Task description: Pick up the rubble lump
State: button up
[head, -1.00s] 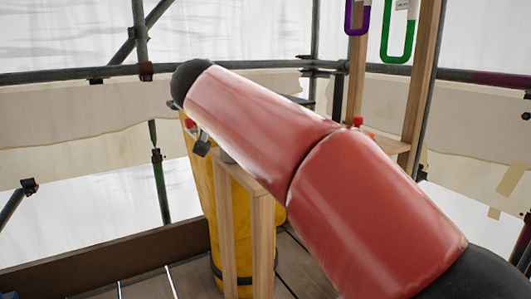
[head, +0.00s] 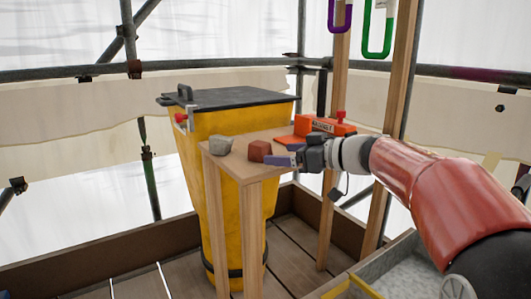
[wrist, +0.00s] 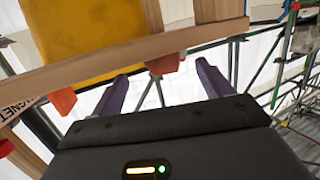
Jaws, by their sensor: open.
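A grey, rough lump (head: 219,144), which looks like the rubble lump, sits at the left end of a small wooden shelf (head: 246,166) in the head view. A reddish-brown block (head: 259,151) sits to its right. My gripper (head: 280,160) comes in from the right, with its purple fingers close to the block and short of the grey lump. In the wrist view my gripper (wrist: 160,84) is open, fingers apart, with nothing held between them. I cannot make out the grey lump in the wrist view.
An orange labelled box (head: 322,125) with a red knob stands at the back right of the shelf. A yellow bin (head: 195,150) with a dark lid (head: 225,98) stands behind and left. Wooden posts (head: 335,150) rise behind my arm. Scaffold tubes (head: 70,74) cross behind.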

aim_at(268, 152)
jog(key=b+x, duration=0.1)
jog(key=x, duration=0.6)
jog(key=shift+w+a+b, duration=0.1)
jog(key=shift+a+b, duration=0.25)
jog(key=shift+r, duration=0.1)
jog(key=c, duration=1.2)
